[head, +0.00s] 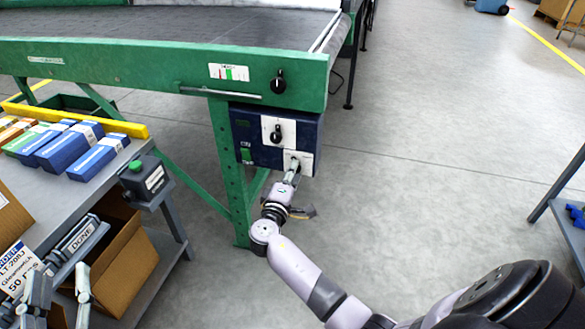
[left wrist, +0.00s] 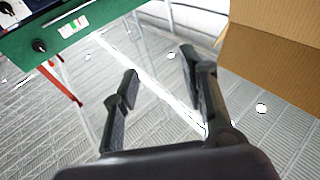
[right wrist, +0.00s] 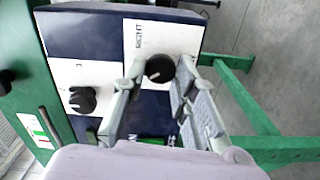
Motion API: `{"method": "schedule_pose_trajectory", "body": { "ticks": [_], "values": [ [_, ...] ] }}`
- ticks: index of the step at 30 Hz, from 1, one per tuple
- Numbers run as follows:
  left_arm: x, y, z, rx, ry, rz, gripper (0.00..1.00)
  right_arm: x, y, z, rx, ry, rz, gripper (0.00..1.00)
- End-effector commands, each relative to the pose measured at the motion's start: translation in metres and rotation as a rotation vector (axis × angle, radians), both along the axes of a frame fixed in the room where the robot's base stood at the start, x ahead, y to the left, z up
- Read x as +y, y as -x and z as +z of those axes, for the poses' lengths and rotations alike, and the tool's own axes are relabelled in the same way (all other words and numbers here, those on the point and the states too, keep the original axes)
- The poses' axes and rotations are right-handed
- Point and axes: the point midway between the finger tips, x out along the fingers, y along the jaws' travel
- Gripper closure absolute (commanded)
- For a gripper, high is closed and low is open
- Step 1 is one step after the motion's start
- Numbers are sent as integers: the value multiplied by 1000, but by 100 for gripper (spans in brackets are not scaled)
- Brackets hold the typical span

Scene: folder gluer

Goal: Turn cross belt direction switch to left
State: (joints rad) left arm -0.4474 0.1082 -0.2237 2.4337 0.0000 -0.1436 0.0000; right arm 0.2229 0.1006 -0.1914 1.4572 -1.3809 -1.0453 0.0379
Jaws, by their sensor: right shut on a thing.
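The blue control box (head: 245,122) hangs under the green machine frame. Its lower white plate (head: 306,169) carries the switch where my right gripper (head: 294,166) is. In the right wrist view this switch is a black round knob (right wrist: 160,68) with a pale pointer mark, beside the word RIGHT. The fingers of my right gripper (right wrist: 158,78) are on both sides of the knob, shut on it. The other label on that plate is hidden. My left gripper (head: 59,274) is open and empty by the grey table; its spread fingers show in the left wrist view (left wrist: 160,68).
Another black knob (head: 276,135) sits above on the box, and one (head: 279,83) on the green frame. A green-button box (head: 143,177) stands at the grey table (head: 60,200) with blue cartons (head: 68,147). An open cardboard box (head: 125,262) is below.

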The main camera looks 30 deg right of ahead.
Motion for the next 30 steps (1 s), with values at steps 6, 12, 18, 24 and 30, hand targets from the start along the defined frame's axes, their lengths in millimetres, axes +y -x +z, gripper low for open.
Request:
{"method": "schedule_pose_trajectory", "body": {
  "ticks": [6, 12, 18, 24, 30],
  "values": [
    [4, -4, -34, 191, -51, 11, 60, 1, 0, 1, 76, 64, 2, 100],
    [6, -3, -51, 277, -73, 16, 60, 1, 0, -1, 110, 93, 3, 100],
    [7, -3, -56, 299, -78, 18, 60, 1, 0, -1, 119, 101, 3, 100],
    [7, -3, -56, 299, -78, 18, 60, 1, 0, -1, 119, 101, 3, 100],
    [7, -3, -56, 298, -78, 18, 60, 1, 0, -1, 118, 100, 3, 66]
  ]
}}
